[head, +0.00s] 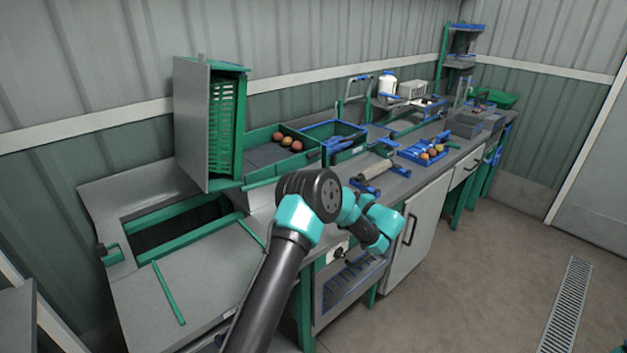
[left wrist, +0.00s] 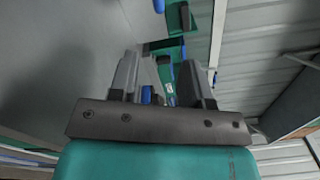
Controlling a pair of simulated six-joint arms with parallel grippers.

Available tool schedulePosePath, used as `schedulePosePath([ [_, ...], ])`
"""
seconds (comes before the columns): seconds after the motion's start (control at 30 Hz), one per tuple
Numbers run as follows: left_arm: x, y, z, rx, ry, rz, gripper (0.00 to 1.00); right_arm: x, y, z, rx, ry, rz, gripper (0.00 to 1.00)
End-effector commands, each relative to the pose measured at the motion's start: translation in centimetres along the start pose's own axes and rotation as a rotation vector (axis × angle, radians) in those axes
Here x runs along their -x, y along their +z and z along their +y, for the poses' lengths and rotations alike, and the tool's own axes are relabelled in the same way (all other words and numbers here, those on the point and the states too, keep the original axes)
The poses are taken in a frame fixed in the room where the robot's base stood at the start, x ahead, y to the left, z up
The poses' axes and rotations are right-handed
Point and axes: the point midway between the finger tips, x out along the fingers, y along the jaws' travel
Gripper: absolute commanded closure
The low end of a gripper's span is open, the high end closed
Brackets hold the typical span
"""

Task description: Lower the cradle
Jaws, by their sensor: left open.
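The cradle appears to be the raised grey-and-green frame (head: 191,122) at the left in the head view. It stands upright with a green slatted crate (head: 224,128) against its right side, beside a dark opening in the bench. My left gripper (left wrist: 160,82) is open, with nothing seen between its fingers in the left wrist view. In the head view my left arm reaches up from the bottom, its wrist in front of the bench, well right of the cradle. The fingers are hard to make out there. My right gripper is out of view.
Green trays (head: 262,152) with a few tomatoes lie right of the cradle. A blue tray (head: 413,155) with tomatoes sits farther along the bench. A panel with a dark knob (head: 337,255) is on the bench front.

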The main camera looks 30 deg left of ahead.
Motion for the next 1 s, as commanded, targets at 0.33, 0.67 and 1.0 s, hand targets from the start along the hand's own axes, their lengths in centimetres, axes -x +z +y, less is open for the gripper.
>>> schedulePosePath([
  [0.33, -1.2, 0.0, 0.1, -0.001, 0.004, 0.000, 0.56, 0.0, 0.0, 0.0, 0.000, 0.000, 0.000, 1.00],
  [0.67, -6.1, 0.1, 0.1, -0.001, 0.004, -0.001, 0.56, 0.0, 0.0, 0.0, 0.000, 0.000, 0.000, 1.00],
  [1.0, -11.9, 0.1, 0.2, -0.001, 0.003, -0.002, 0.56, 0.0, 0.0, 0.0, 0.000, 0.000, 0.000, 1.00],
])
